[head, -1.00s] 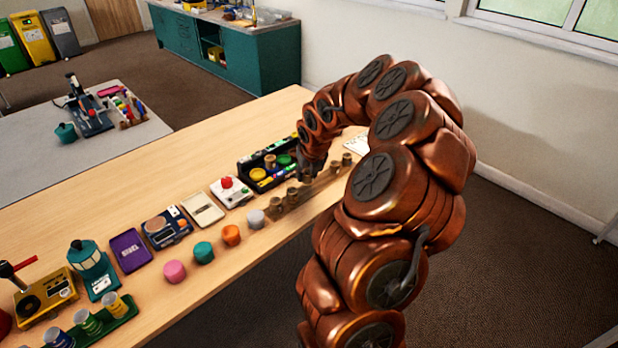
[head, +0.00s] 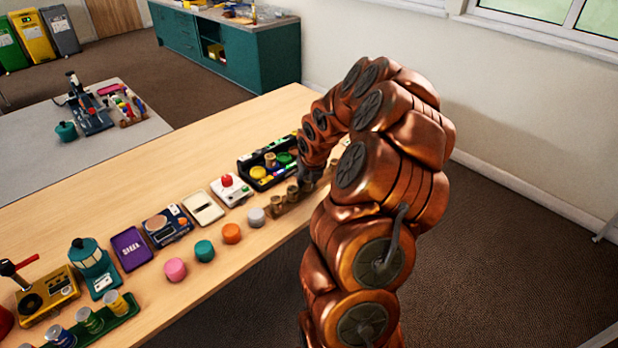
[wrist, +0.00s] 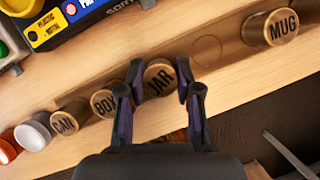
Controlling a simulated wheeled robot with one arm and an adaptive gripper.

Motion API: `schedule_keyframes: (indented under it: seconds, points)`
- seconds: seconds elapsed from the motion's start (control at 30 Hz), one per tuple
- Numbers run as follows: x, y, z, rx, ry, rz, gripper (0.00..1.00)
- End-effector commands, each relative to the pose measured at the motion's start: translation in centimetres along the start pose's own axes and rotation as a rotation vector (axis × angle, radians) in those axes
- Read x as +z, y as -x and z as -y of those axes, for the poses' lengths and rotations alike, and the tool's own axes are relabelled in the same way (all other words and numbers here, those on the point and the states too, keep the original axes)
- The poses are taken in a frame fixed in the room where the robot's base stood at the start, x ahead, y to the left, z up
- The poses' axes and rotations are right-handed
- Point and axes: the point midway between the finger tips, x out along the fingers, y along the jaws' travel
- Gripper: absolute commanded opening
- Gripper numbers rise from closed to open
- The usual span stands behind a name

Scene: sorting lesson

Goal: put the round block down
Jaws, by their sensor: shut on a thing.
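The round block marked JAR (wrist: 160,77) is between the two fingers of my gripper (wrist: 159,90) in the wrist view, and they are shut on it. Its lettered top faces the camera. In the head view my gripper (head: 309,177) is low over the right end of the block row, and the arm partly hides this spot. The block is at the wooden strip (wrist: 232,62); I cannot tell whether its base touches. An empty ring outline (wrist: 207,48) shows on the strip to the right of it.
Round blocks marked BOY or BOX (wrist: 104,103) and CAN (wrist: 65,121) stand close on the left; the MUG block (wrist: 271,29) stands at the right. A black sorting tray (head: 262,184) is behind the row. Coloured pieces, such as an orange one (head: 231,233), stand further left.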

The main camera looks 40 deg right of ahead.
Motion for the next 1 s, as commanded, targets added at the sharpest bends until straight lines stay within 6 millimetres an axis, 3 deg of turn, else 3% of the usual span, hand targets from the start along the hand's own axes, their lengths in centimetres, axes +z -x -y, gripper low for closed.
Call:
schedule_keyframes:
  seconds: [0.07, 0.1, 0.17, 0.6, 1.0]
  points:
    - [-0.1, -0.3, 0.0, 0.001, -0.001, 0.000, 0.13]
    - [-0.1, -0.2, 0.0, 0.000, -0.001, 0.000, 0.38]
    - [-0.1, -0.2, 0.0, 0.000, 0.000, 0.000, 0.44]
    - [0.1, 0.4, 0.0, 0.000, 0.001, 0.002, 0.44]
    - [0.2, 4.7, -0.1, 0.001, 0.001, 0.006, 0.44]
